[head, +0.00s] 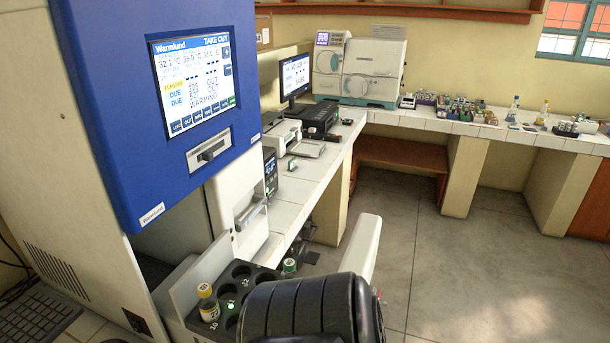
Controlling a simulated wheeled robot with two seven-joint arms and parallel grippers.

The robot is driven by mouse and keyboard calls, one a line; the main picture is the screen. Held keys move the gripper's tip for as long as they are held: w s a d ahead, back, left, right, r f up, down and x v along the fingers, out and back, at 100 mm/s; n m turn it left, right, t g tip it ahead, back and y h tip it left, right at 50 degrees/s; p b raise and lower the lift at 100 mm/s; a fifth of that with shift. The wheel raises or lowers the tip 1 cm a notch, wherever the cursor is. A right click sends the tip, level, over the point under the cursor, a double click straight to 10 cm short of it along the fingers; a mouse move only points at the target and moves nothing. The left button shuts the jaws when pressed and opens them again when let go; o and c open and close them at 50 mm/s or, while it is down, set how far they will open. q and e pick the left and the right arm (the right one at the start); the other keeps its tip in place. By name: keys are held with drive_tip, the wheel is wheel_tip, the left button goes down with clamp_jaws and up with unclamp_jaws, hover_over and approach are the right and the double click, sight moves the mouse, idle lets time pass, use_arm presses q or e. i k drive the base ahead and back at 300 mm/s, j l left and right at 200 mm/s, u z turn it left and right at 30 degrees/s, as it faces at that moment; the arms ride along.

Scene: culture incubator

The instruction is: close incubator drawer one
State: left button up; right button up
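The incubator (185,150) stands at the left with a blue upper front and a lit screen. Below the blue front, a drawer is pulled out to the right. Its dark rack (263,271) has round numbered wells, and its pale side wall (190,283) shows. A white panel with a rounded top (364,243), apparently the drawer's front, stands at its right end. A yellow-capped vial (208,303) and a green-capped vial (289,266) are in the rack. A black ribbed part of my arm covers the drawer's near side. I see no gripper fingers.
A white closed front with a handle (250,212) is beside the open drawer. A tiled bench (305,185) with instruments runs behind. A keyboard (38,315) lies at lower left. The floor (440,250) to the right is clear.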

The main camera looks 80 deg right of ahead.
sight(231, 280)
drive_tip(key=z, duration=1.7)
